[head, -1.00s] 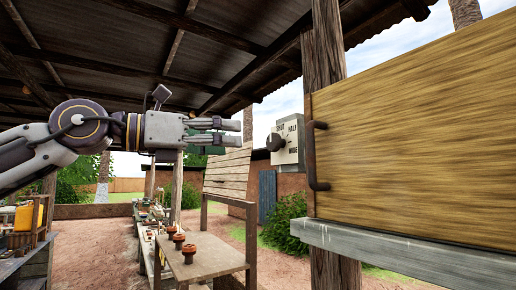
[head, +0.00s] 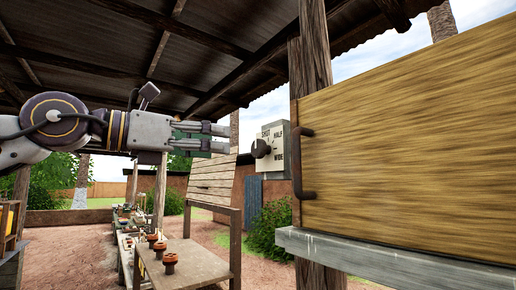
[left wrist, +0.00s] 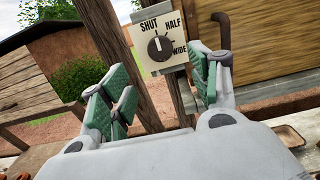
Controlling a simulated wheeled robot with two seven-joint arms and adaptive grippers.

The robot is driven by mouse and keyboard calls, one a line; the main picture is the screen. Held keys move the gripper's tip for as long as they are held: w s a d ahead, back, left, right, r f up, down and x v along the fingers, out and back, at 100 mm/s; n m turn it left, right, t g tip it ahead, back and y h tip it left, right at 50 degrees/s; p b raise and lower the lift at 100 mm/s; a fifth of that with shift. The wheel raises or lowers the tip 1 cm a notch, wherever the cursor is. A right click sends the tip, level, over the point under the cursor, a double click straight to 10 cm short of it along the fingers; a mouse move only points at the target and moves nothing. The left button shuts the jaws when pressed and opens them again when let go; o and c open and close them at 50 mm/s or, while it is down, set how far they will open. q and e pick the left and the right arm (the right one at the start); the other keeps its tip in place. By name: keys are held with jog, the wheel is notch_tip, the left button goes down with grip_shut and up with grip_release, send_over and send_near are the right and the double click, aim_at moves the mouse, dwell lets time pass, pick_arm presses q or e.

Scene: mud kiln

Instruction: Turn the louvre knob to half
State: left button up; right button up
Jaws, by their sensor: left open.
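The louvre knob (head: 260,148) is a dark round knob on a pale dial plate (head: 279,147) fixed to a wooden post. In the left wrist view the knob (left wrist: 158,47) faces me, with the plate marked SHUT, HALF and WIDE. Its white pointer line points up, towards SHUT. My left gripper (head: 227,138) is open and empty, level with the knob and a short gap to its left. In the left wrist view its green-padded fingers (left wrist: 163,90) stand apart, with the knob between and beyond them. My right gripper is not in view.
A wooden panel (head: 410,140) with a dark metal handle (head: 302,162) is right of the dial. A grey ledge (head: 400,258) runs below it. A slatted board (head: 214,180) and a table (head: 190,268) with several clay pieces stand below left. Air before the knob is clear.

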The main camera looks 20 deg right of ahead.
aim_at(256, 149)
pick_arm(q)
jog(key=p+x, duration=0.3)
jog(key=x, duration=0.7)
jog(key=shift+p+x, duration=0.35)
jog(key=shift+x, duration=0.65)
jog(key=shift+f, duration=0.1)
jog(key=shift+c, duration=1.2)
jog(key=c, duration=0.8)
